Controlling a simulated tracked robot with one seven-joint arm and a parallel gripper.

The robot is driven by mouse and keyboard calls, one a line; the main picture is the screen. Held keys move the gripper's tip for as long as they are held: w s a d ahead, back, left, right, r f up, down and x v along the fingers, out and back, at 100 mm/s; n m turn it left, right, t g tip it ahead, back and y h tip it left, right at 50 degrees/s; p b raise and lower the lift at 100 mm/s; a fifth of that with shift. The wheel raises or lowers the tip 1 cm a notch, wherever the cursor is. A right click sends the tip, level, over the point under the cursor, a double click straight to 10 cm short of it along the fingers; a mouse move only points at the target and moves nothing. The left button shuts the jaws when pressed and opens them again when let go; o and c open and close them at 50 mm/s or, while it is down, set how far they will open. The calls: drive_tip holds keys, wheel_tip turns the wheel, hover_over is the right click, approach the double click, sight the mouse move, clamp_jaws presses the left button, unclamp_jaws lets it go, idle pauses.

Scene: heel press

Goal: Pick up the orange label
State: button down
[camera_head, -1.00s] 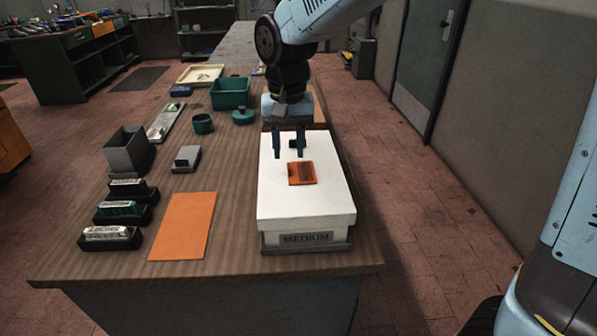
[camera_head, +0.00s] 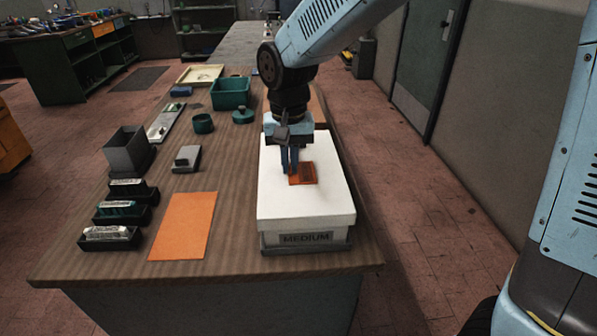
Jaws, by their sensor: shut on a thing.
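The orange label (camera_head: 306,174) is a small flat square with darker patches, lying on top of a white box. The box lid (camera_head: 305,207) is white and the front of the box carries a grey plate reading MEDIUM (camera_head: 306,238). My gripper (camera_head: 290,172) points down over the box, with its fingers close together at the left edge of the label. It is shut on the label's left edge; the exact contact is partly hidden by the fingers. The label still appears to lie at the lid surface.
A larger orange sheet (camera_head: 184,226) lies on the bench left of the box. Black holders with stamps (camera_head: 112,236), a grey open box (camera_head: 128,150), a small grey block (camera_head: 187,158), a green cup (camera_head: 203,123) and a green bin (camera_head: 231,93) stand further left and back. Bare bench separates them.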

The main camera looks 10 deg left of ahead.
idle(0.3)
drive_tip(key=r, duration=0.4)
drive_tip(key=shift+s+d, duration=0.15)
drive_tip(key=shift+s, duration=0.05)
drive_tip(key=s+d+r, duration=0.7)
drive_tip(key=s+r, duration=0.4)
drive_tip(key=r, duration=0.1)
drive_tip(key=shift+d, duration=0.3)
